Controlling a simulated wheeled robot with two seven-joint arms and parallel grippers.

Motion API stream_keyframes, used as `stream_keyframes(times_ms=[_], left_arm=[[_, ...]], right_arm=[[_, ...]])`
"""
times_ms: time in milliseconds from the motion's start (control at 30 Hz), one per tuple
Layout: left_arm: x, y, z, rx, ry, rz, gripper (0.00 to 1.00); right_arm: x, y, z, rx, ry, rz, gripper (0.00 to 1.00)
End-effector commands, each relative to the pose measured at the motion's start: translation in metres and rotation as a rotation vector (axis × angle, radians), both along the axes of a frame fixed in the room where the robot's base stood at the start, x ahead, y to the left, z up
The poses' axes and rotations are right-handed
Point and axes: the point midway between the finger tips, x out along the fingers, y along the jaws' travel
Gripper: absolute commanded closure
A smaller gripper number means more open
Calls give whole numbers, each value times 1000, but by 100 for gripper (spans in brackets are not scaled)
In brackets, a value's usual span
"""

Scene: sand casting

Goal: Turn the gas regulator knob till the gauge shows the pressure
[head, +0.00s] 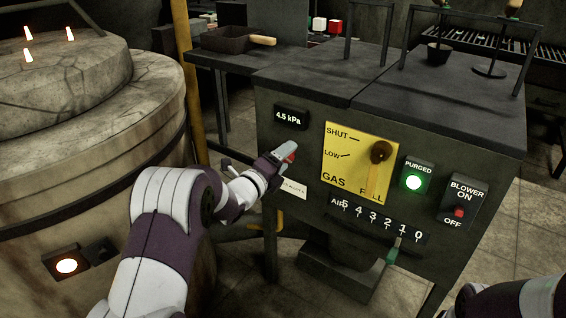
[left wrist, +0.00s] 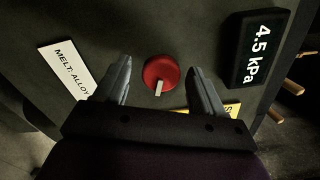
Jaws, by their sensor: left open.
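The gas regulator knob (left wrist: 161,73) is red and round with a pale pointer mark. It sits on the dark cabinet front between my left gripper's two open fingers in the left wrist view, and no finger visibly touches it. In the head view my left gripper (head: 285,156) is in front of the knob and mostly hides it; a bit of red shows. The gauge (head: 290,117) is a black display above the knob and reads 4.5 kPa; it also shows in the left wrist view (left wrist: 259,48). My right gripper is out of view; part of my right arm shows at the lower right.
A yellow GAS panel (head: 340,170) with a lever (head: 378,165) is right of the knob. A MELT: ALLOY label (left wrist: 68,75) is beside it. A green PURGED light (head: 413,182) and blower switch (head: 459,212) are farther right. A round furnace (head: 150,110) stands at left.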

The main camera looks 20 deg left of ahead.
Motion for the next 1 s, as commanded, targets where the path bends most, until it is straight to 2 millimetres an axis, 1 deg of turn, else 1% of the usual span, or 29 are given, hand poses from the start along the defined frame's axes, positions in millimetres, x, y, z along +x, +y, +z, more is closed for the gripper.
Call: stream_keyframes(times_ms=[200,233,267,300,400,633,767,1000], left_arm=[[1,0,1,0,-1,0,31],[1,0,1,0,-1,0,34],[1,0,1,0,-1,0,44],[1,0,1,0,-1,0,57],[1,0,1,0,0,0,86],[1,0,1,-10,4,0,86],[0,0,1,-44,17,0,86],[0,0,2,-189,69,-1,86]], right_arm=[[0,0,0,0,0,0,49],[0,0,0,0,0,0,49],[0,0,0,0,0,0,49],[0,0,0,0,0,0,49],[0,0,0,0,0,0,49],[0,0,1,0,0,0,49],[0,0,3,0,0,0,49],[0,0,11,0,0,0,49]])
